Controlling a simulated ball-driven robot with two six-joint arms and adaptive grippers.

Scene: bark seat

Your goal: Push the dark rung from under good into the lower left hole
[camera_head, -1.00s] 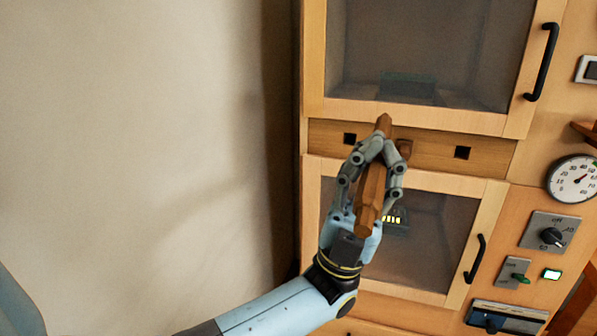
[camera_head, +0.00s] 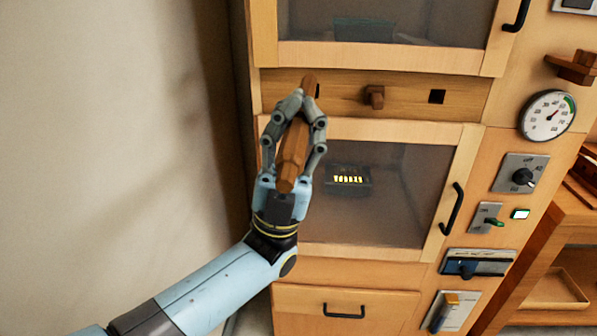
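My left gripper (camera_head: 300,108) is shut on a brown wooden rung (camera_head: 292,157), with its fingers around both sides. The rung points away toward the wooden rail (camera_head: 405,97) between two glass-doored compartments. Its far tip overlaps the left square hole (camera_head: 317,91) in the rail, which is mostly hidden; I cannot tell whether the tip is inside. A short wooden peg (camera_head: 374,97) sticks out at the rail's middle. No label reading "good" is readable. My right gripper is not in view.
The lower glass door (camera_head: 395,240) has a black handle (camera_head: 451,209) and a lit display (camera_head: 348,179) behind it. A dial (camera_head: 547,115) and switches (camera_head: 486,218) are on the right. A plain wall (camera_head: 100,130) leaves free room at left.

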